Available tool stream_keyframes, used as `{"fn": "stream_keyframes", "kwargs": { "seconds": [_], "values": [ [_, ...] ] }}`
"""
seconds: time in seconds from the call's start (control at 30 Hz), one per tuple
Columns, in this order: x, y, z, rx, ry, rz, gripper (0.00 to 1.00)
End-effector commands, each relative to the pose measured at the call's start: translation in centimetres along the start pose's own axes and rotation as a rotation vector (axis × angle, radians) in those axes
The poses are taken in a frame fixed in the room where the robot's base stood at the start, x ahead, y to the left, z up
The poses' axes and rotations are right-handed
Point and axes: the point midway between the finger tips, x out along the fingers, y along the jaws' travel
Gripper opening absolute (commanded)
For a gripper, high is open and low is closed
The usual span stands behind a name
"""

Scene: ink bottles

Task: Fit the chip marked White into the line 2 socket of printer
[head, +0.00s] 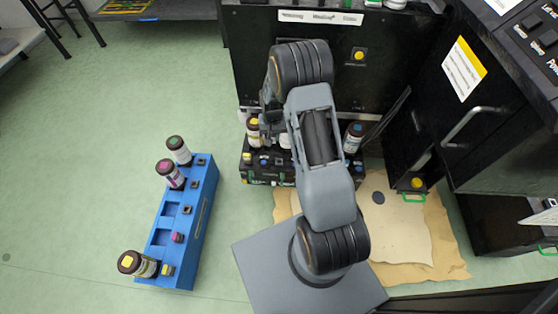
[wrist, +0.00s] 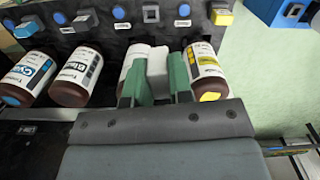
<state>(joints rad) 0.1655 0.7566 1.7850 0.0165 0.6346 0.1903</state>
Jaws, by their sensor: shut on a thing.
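In the wrist view my gripper (wrist: 155,78) has its two green fingers closed on a small whitish block (wrist: 157,62), which looks like the chip; no mark on it is readable. The fingers are beside the bottles on the black printer (wrist: 100,30). In the head view my gripper (head: 272,120) is over the printer's shelf (head: 285,177), and my arm hides much of the shelf.
A yellow-marked bottle (wrist: 207,72) stands right of my fingers and a white-labelled bottle (wrist: 130,60) left. Dark (wrist: 77,78) and cyan (wrist: 29,78) bottles stand farther left. A blue rack (head: 203,212) with bottles and chips stands on the open floor at left.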

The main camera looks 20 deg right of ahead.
Motion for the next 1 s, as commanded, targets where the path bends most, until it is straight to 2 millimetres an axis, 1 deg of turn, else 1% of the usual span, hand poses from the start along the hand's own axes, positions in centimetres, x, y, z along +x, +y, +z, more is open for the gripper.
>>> {"fn": "stream_keyframes", "kwargs": {
  "seconds": [0.03,0.1,0.2,0.3,0.4,0.77,1.0],
  "values": [
    [3.5,0.4,-0.6,0.024,-0.003,-0.001,0.0],
    [5.7,0.9,-1.2,0.052,-0.006,-0.001,0.0],
    [8.2,1.6,-1.9,0.087,-0.009,-0.002,0.0],
    [9.9,2.0,-2.5,0.113,-0.01,-0.003,0.0],
    [11.0,2.3,-2.8,0.131,-0.012,-0.004,0.0],
    [12.9,2.6,-3.1,0.146,-0.014,-0.004,0.0],
    [15.2,2.6,-3.2,0.145,-0.014,-0.004,0.0]
  ]
}}
